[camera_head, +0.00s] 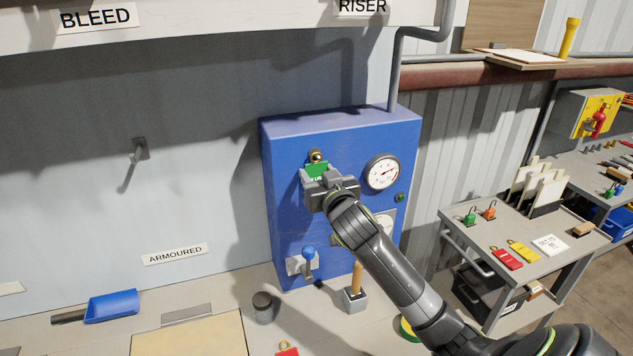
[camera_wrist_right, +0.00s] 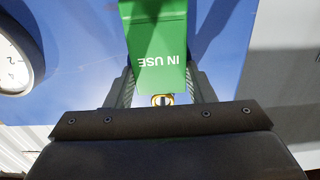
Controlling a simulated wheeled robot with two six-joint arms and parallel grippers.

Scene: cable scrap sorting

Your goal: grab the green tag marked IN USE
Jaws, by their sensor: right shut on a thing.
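The green tag marked IN USE (camera_head: 317,171) is at the upper part of the blue cabinet's front, just below a brass knob or hook (camera_head: 317,157). My right gripper (camera_head: 318,181) reaches up to it and is shut on the tag, covering its lower part in the head view. In the right wrist view the green tag (camera_wrist_right: 158,50) lies between the two fingers of my right gripper (camera_wrist_right: 165,80), its lettering upside down. A small brass ring (camera_wrist_right: 161,100) shows at the tag's near edge. My left gripper is in neither view.
The blue cabinet (camera_head: 290,200) carries a round gauge (camera_head: 382,172) right of the gripper and a blue-knobbed lever (camera_head: 308,258) below. A wooden-handled tool (camera_head: 356,280) and a dark pot (camera_head: 264,307) stand on the bench. A grey side table (camera_head: 490,262) with tags is at right.

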